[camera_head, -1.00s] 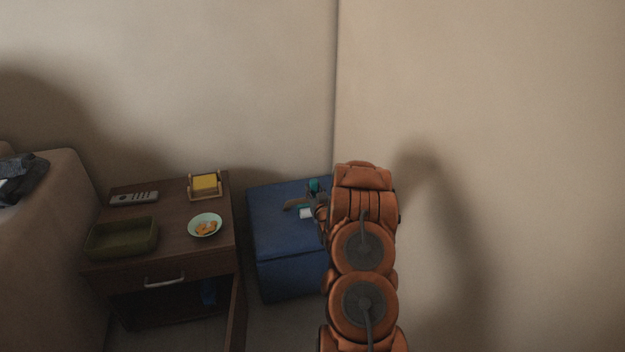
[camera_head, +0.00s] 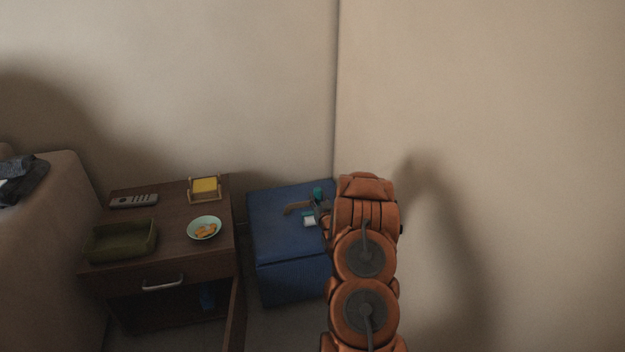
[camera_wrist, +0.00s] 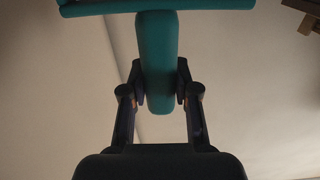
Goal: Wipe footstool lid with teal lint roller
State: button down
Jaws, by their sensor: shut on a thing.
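The blue footstool (camera_head: 285,240) stands in the corner by the wall, with its lid (camera_head: 275,215) shut. My gripper (camera_head: 316,212) is over the right part of the lid, partly hidden by my orange arm. In the wrist view my gripper (camera_wrist: 160,95) is shut on the teal handle of the lint roller (camera_wrist: 155,50), one finger on each side. The roller's wide teal end runs across the top of that view. In the head view only small teal and white parts of the lint roller (camera_head: 318,193) show; I cannot tell whether it touches the lid.
A brown side table (camera_head: 170,235) stands left of the footstool, holding a green tray (camera_head: 122,240), a mint bowl (camera_head: 204,228), a yellow block in a wooden holder (camera_head: 205,188) and a remote (camera_head: 134,200). The wall is close behind and right.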

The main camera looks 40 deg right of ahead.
jog(key=shift+w+a+r, duration=0.15)
jog(key=shift+w+a, duration=0.25)
jog(key=shift+a, duration=0.25)
jog(key=shift+r+p, duration=1.4)
jog(key=shift+r, duration=2.45)
